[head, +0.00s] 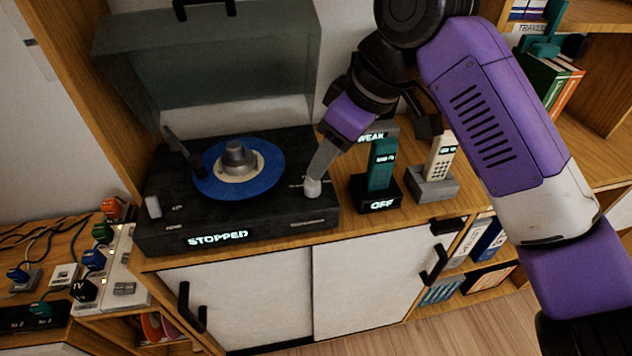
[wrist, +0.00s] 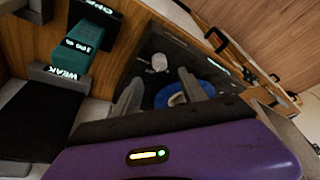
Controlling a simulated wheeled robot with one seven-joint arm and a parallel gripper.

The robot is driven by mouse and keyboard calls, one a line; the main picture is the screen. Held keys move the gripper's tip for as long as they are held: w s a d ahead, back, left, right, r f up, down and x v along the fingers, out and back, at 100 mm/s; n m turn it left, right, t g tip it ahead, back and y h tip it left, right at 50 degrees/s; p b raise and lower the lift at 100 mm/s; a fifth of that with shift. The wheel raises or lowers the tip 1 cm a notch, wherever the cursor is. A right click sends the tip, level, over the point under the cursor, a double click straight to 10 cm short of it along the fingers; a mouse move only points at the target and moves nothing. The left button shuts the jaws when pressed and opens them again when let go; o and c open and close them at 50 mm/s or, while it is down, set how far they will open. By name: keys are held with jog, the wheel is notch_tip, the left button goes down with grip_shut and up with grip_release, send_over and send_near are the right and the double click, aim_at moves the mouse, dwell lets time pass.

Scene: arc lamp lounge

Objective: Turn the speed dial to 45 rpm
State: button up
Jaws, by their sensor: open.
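The black turntable (head: 270,222) stands on the cabinet top with its smoky lid raised. A blue record (head: 272,172) lies on its platter, and its front display reads STOPPED. A pale round dial (head: 313,188) sits at the turntable's right side; it also shows in the wrist view (wrist: 159,62). My gripper (head: 316,176) reaches down over the dial from the upper right. In the wrist view my gripper (wrist: 156,80) is open, its two grey fingers apart, with the dial between and beyond their tips. I cannot tell whether they touch it, and the dial's setting is not readable.
A teal handset (head: 381,165) in a black base reading OFF stands close right of the dial. A cream handset (head: 440,158) in a grey base is farther right. A white knob (head: 153,207) is at the turntable's left. The tonearm (head: 186,154) rests left of the record.

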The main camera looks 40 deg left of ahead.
aim_at(313, 182)
jog(key=shift+b+x, duration=0.45)
jog(key=shift+x, duration=3.4)
grip_shut()
